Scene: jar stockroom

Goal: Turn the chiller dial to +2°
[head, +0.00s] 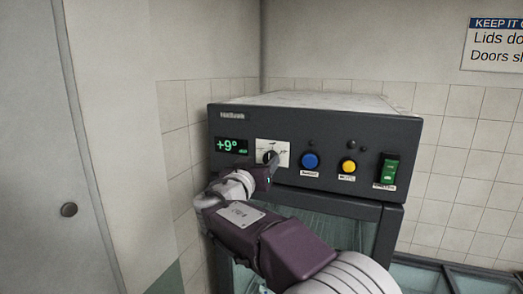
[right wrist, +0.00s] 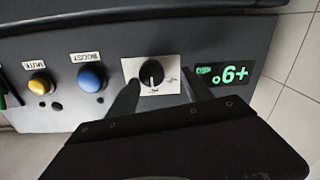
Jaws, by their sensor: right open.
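The chiller (head: 315,122) is a dark grey box on the counter unit. Its green display (head: 232,146) reads +9°; it shows upside down in the right wrist view (right wrist: 222,75). The black dial (right wrist: 152,72) sits on a white plate (right wrist: 133,68) beside the display, and in the head view the plate (head: 279,147) is partly covered by my gripper. My right gripper (right wrist: 160,80) is open, its two fingers on either side of the dial, close to the panel. I cannot tell whether they touch it. My left gripper is not in view.
Right of the dial in the head view are a blue button (head: 310,160), a yellow button (head: 348,167) and a green rocker switch (head: 389,168). A glass door (head: 345,235) is below the panel. A tiled wall stands close on the left.

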